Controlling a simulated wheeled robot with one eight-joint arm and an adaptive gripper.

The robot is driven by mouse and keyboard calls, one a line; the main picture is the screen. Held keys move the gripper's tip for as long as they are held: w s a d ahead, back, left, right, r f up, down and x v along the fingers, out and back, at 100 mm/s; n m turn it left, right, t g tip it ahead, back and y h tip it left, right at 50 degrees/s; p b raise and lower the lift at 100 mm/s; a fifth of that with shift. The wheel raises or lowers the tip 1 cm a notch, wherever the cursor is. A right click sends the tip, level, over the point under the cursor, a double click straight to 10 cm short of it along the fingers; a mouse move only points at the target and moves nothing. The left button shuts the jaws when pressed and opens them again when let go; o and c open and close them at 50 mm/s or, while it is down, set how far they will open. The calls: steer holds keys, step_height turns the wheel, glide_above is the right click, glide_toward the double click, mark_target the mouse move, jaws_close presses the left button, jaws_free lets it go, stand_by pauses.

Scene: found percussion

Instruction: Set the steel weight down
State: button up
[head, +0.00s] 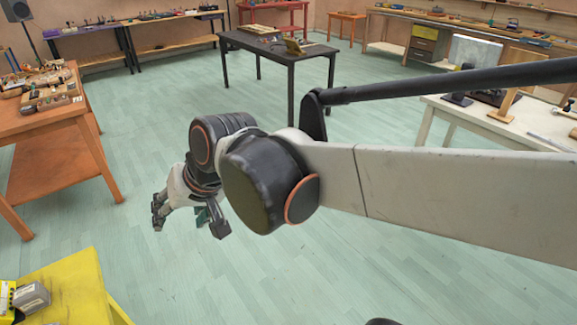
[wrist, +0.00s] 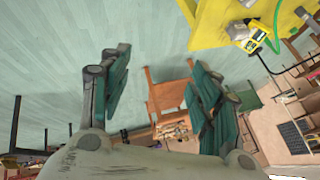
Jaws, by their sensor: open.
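My gripper (head: 189,224) hangs over the open floor in the head view, to the left of my forearm. Its fingers are spread wide with nothing between them; the wrist view also shows the gap between the fingers (wrist: 158,68) empty. I cannot pick out the steel weight for certain in either view. A dark grey block (head: 32,297) lies on the yellow table (head: 72,284) at the lower left, apart from my gripper, but I cannot tell what it is.
An orange bench (head: 30,122) with small items stands at the left. A dark table (head: 290,52) stands at the back, a white table (head: 490,118) at the right. The green floor (head: 150,100) between them is clear. The wrist view shows a yellow device (wrist: 250,40) on the yellow table.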

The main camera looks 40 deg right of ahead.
steer(key=s+d+f+n+h, duration=0.2)
steer(key=s+d+n, duration=0.1)
steer(key=s+d, duration=0.3)
steer(key=shift+s+n+t+h, duration=0.3)
steer(key=shift+s+t+h, duration=0.1)
steer(key=shift+s, duration=0.65)
